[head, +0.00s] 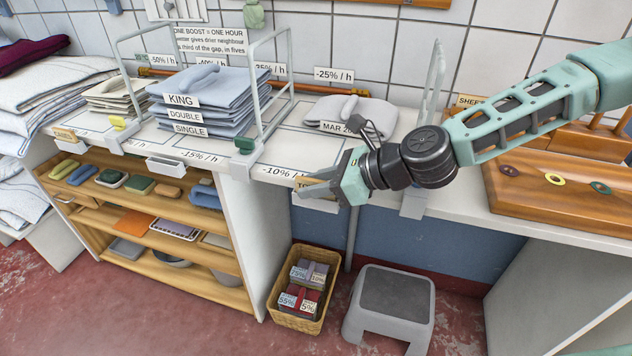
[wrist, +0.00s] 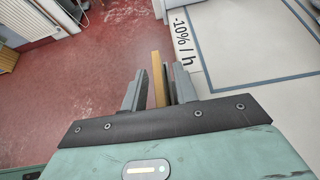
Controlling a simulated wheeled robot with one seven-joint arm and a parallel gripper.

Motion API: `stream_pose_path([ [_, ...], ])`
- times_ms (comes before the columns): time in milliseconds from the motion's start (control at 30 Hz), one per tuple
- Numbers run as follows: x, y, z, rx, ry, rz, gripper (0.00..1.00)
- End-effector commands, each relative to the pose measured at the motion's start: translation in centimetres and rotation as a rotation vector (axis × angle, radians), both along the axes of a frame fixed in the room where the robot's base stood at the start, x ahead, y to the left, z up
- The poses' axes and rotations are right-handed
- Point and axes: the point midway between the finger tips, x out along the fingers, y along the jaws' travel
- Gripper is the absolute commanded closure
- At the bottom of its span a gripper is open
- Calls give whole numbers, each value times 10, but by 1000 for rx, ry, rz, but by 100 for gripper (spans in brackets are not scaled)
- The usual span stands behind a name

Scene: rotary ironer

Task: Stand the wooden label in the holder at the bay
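The wooden label (head: 302,183) is a small tan plate with dark lettering, partly covered by my gripper. It is at the front edge of the counter, by the "-10% / h" marking. In the wrist view the label (wrist: 157,78) is edge-on, a tan strip between my two grey fingers. My gripper (head: 316,184) is around the label; whether both fingers press on it is unclear. A white holder (head: 316,204) is on the counter front just below the label. I cannot tell whether the label's lower edge is seated in it.
Folded blue linen (head: 215,98) stands behind wire dividers at the left. A grey cloth (head: 350,112) lies on the counter behind my gripper. Below are a wicker basket (head: 281,318) and a grey step stool (head: 393,305). A wooden board (head: 540,205) lies at the right.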

Motion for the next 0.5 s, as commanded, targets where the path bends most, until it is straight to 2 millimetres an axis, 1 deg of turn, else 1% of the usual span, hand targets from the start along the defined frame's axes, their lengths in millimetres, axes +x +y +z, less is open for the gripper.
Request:
stream_pose_path([
  [233, 0, 0, 1, 0, 0, 0, 70],
  [333, 0, 0, 4, -1, -2, 1, 70],
  [433, -2, -8, 8, 0, 0, -1, 70],
  [500, -5, -17, 13, 0, -1, -3, 70],
])
